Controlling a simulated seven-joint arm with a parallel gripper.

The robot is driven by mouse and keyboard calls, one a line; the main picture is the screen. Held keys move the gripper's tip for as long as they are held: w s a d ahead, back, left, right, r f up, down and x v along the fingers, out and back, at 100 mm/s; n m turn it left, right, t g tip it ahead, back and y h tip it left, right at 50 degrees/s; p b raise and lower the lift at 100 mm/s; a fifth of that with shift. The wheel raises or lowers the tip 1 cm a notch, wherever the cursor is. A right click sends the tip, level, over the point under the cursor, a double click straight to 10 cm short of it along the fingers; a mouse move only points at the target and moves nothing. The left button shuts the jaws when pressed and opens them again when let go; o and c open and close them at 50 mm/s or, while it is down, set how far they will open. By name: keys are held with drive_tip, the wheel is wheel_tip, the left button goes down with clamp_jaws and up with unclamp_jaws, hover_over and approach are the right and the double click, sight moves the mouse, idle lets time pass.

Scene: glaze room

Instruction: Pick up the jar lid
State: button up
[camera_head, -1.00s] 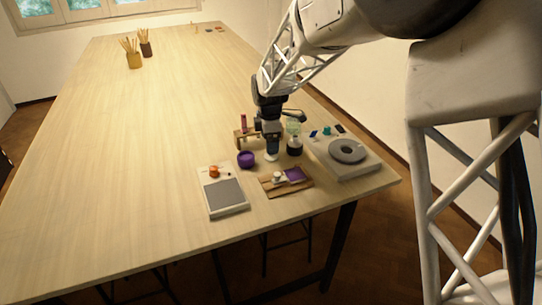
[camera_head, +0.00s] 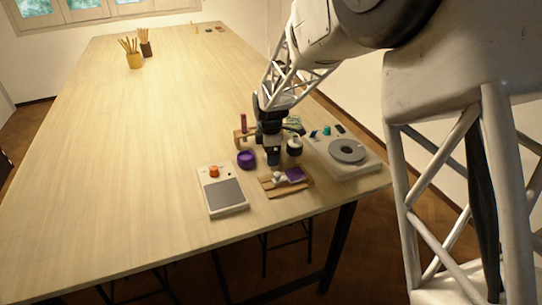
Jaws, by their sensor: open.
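My gripper (camera_head: 274,160) points down, open, among the small items near the table's front right. Its fingers are small and dark here. No item is plainly recognisable as the jar lid. A small white knobbed piece (camera_head: 277,177) sits on a wooden board (camera_head: 268,187), just below the fingertips in the picture. A dark jar with a pale top (camera_head: 295,146) stands just right of the gripper. Contact between the fingers and anything cannot be made out, and the gripper hides what is directly behind it.
A purple bowl (camera_head: 246,159) stands close left of the gripper. A scale (camera_head: 224,193) with an orange piece (camera_head: 214,171) is farther left. A purple block (camera_head: 294,175) lies on the board. A device with a grey disc (camera_head: 347,151) is right. The table's left (camera_head: 120,170) is clear.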

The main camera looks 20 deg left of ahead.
drive_tip(key=shift+c, duration=0.3)
drive_tip(key=c, duration=0.9)
drive_tip(key=shift+r, duration=0.15)
drive_tip(key=shift+c, duration=0.2)
drive_tip(key=shift+r, duration=4.85)
drive_tip(key=s+a, duration=0.6)
drive_tip(key=shift+a+r, duration=0.2)
drive_tip(key=shift+r, duration=0.1)
